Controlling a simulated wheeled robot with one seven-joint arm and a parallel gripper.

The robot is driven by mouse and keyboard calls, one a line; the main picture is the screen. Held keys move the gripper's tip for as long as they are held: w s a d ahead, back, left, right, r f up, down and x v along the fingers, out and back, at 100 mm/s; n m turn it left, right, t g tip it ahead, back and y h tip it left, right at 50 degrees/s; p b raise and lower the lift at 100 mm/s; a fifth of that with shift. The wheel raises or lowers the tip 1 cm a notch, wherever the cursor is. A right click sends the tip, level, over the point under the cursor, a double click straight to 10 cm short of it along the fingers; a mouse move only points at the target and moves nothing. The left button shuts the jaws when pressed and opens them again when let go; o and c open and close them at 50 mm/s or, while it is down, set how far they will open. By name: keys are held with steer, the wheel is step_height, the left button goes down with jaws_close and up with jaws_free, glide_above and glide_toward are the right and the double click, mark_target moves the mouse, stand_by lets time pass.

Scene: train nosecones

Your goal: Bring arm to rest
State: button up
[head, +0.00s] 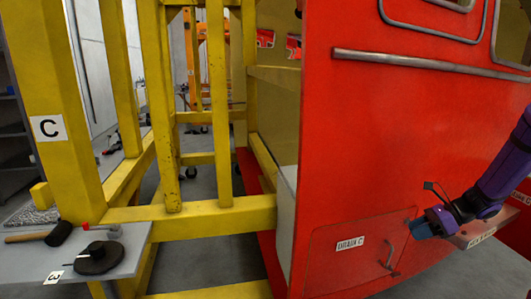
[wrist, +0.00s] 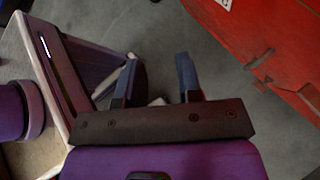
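My purple arm (head: 505,178) reaches in from the right edge of the head view. My gripper (head: 420,228) is at its end, in front of the lower part of the red nosecone panel (head: 430,130). In the wrist view my gripper (wrist: 157,80) has its two dark fingers well apart, with nothing between them. Grey floor shows past the fingertips. In the head view the gripper is close to the drain hatch (head: 345,258) and its handle (head: 391,256); I cannot tell whether it touches the panel.
A yellow frame (head: 190,217) fills the left and middle. A grey shelf (head: 30,265) at lower left bears a hammer (head: 58,234) and a dark round object (head: 99,257). In the wrist view a red part (wrist: 275,45) is at upper right.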

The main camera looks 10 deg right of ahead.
steer(key=s+a+r+n+g+h, duration=0.1)
steer(key=s+a+r+n+h, duration=0.25)
steer(key=a+r+n, duration=0.45)
steer(key=s+a+r+n+g+h, duration=0.2)
steer(key=s+a+r+n, duration=0.4)
steer(key=r, duration=0.4)
steer(key=s+a+r+n+t+h, duration=0.2)
steer(key=s+a+r+n, duration=0.1)
steer(key=s, duration=0.4)
steer(key=s+a+r+n+t+h, duration=0.2)
steer(key=s+a+r+n, duration=0.1)
steer(key=s+r+n, duration=0.2)
steer(key=shift+s+a+r+n+t+h, duration=0.2)
steer(key=shift+s+a+n+t+h, duration=0.15)
steer(key=shift+s+n, duration=1.1)
steer(key=shift+s, duration=0.15)
